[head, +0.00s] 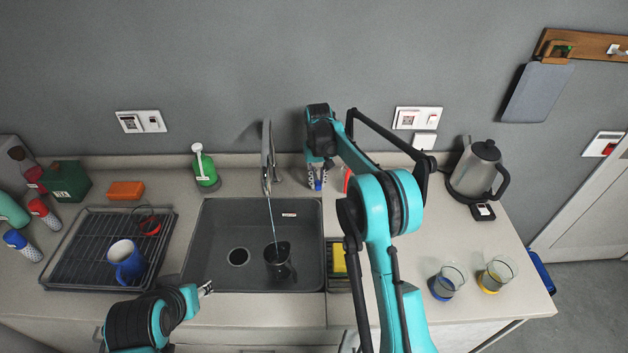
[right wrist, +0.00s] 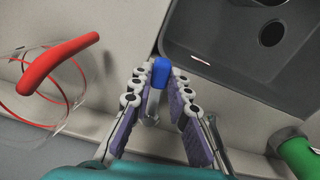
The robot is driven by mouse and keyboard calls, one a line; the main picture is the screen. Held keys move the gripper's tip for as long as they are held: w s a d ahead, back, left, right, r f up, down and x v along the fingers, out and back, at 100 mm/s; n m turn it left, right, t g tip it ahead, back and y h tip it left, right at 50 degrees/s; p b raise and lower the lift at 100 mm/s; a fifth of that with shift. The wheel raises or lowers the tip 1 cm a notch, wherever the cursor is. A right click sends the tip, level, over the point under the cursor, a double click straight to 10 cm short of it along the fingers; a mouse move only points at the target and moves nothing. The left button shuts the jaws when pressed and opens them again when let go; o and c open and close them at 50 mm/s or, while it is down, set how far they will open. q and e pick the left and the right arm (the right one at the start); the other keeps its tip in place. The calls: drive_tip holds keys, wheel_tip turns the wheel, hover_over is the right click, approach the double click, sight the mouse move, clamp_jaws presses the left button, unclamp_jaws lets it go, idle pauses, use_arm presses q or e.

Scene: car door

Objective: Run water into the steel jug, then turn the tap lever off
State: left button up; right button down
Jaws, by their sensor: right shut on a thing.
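The steel jug (head: 277,268) stands in the grey sink (head: 213,225) and looks dark. A thin stream of water (head: 272,220) falls from the tap (head: 267,155) to the jug's mouth. The water level inside cannot be made out. My right gripper (head: 317,184) is right of the tap, behind the sink. In the right wrist view its fingers (right wrist: 161,82) are shut on the blue-tipped tap lever (right wrist: 160,74), whose metal stem shows below. My left gripper (head: 207,288) is over the counter's front edge, left of the jug and apart from it; its jaw opening is too small to judge.
A black rack (head: 85,255) with a blue mug (head: 126,262) stands left of the sink. A kettle (head: 476,170) and two glasses (head: 447,281) (head: 496,274) stand at right. A red-handled glass vessel (right wrist: 55,70) sits near my right gripper.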

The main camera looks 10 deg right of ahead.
drive_tip(key=shift+w+d+n, duration=0.1)
drive_tip(key=shift+d+n, duration=0.8)
drive_tip(key=shift+n, duration=0.5)
drive_tip(key=c, duration=1.4)
unclamp_jaws()
drive_tip(key=shift+c, duration=0.2)
drive_tip(key=shift+r, duration=0.1)
wheel_tip(320, 180, up, 12)
